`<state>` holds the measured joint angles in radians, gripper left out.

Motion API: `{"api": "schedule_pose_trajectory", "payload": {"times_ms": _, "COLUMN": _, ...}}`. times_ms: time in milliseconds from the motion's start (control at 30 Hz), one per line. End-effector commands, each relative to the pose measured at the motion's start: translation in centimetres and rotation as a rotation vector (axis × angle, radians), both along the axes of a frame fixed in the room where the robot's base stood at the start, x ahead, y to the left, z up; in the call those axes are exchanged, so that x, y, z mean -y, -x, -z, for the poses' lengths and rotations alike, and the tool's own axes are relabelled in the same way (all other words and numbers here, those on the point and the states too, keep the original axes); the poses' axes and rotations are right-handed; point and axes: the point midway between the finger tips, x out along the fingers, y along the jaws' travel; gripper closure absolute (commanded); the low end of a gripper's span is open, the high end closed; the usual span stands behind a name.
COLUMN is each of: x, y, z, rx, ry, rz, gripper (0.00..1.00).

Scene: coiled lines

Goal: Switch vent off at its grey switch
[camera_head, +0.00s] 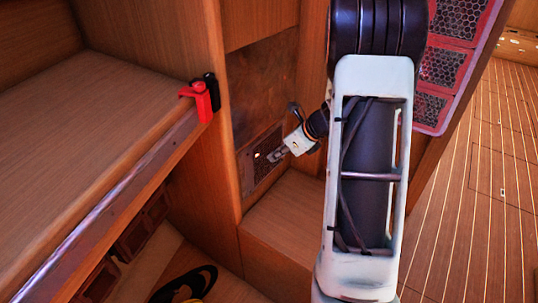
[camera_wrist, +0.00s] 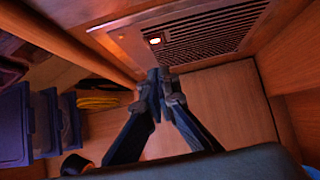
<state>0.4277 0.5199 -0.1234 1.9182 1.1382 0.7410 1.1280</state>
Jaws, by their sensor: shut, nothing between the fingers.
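The vent (camera_head: 247,172) is a slatted metal panel low on the wooden wall, left of my gripper in the head view. In the wrist view the closed fingertips (camera_wrist: 159,76) appear just below the light; contact cannot be told.
A wooden ledge (camera_head: 285,215) lies below the vent. A red clamp (camera_head: 203,103) sits on the shelf edge at left. A black coil (camera_head: 190,282) lies at the bottom. Blue crates (camera_wrist: 12,125) and a yellow coil (camera_wrist: 97,102) are at left in the wrist view.

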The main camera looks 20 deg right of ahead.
Motion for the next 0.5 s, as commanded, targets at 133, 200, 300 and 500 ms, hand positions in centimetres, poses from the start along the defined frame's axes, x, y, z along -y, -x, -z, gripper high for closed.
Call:
{"api": "schedule_pose_trajectory", "payload": {"times_ms": 133, "x": 1.4, "y": 1.8, "z": -3.6, "rx": 0.005, "ry": 0.004, "rz": 0.004, "gripper": 1.0}}
{"api": "schedule_pose_trajectory", "payload": {"times_ms": 200, "x": 1.9, "y": 2.5, "z": -4.7, "rx": 0.006, "ry": 0.003, "rz": 0.002, "gripper": 1.0}}
{"api": "schedule_pose_trajectory", "payload": {"times_ms": 300, "x": 2.4, "y": 3.4, "z": -5.9, "rx": 0.006, "ry": 0.003, "rz": 0.002, "gripper": 1.0}}
{"api": "schedule_pose_trajectory", "payload": {"times_ms": 500, "x": 3.0, "y": 4.3, "z": -7.0, "rx": 0.003, "ry": 0.003, "rz": 0.002, "gripper": 1.0}}
